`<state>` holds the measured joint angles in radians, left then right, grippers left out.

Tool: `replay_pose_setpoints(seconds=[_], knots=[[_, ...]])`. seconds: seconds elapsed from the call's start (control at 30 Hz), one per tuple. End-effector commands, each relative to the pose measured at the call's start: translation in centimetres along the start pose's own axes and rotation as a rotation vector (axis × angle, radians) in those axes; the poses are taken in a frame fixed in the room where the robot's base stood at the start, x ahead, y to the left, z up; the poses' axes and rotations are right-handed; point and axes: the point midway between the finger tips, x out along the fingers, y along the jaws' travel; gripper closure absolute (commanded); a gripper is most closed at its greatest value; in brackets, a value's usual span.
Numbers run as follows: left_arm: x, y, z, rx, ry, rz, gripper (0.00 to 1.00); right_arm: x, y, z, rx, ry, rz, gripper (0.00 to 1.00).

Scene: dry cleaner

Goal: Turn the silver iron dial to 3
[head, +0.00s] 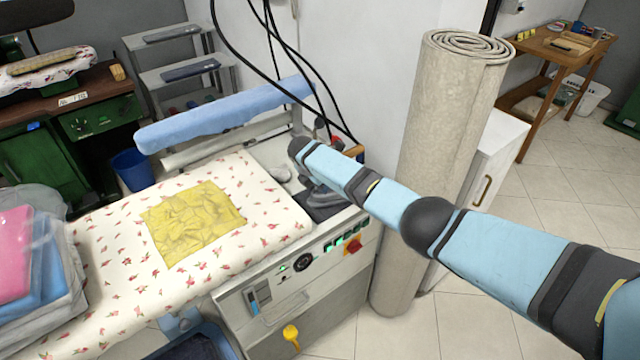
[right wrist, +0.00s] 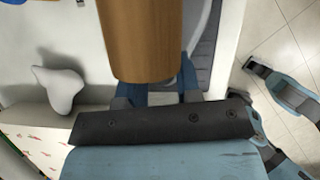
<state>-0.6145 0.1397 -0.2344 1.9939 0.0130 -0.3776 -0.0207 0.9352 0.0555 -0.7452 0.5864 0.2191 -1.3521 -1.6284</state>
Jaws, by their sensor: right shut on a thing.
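The silver iron (head: 316,189) stands on a dark rest at the right end of the ironing table, partly covered by my right arm. In the right wrist view, a brown cylindrical handle (right wrist: 142,40) fills the upper middle. My right gripper (right wrist: 161,93) has its blue fingers just under the near end of this handle, shut on a part that the handle and gripper body hide. I take this part to be the iron's dial, but its numbers and setting cannot be seen. My left gripper is not in view.
A tall rolled carpet (head: 435,150) stands close to my right arm. Black cables hang above the iron. A white object (right wrist: 62,91) is left of the gripper.

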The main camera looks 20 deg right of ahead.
Motion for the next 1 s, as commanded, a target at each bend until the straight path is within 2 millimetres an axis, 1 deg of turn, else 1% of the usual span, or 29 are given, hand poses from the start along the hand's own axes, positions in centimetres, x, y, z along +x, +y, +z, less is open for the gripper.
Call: replay_pose_setpoints(seconds=[0.2,0.5,0.73,1.0], knots=[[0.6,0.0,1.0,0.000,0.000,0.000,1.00,0.2,0.1,-0.1,0.162,0.000,-0.067,0.92],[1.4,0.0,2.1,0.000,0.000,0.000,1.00,0.1,0.2,-0.1,0.336,0.000,-0.139,0.92],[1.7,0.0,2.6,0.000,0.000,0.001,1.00,0.1,0.1,0.0,0.405,0.000,-0.168,0.92],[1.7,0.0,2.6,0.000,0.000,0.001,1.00,0.0,0.2,0.1,0.424,-0.001,-0.176,0.92]])
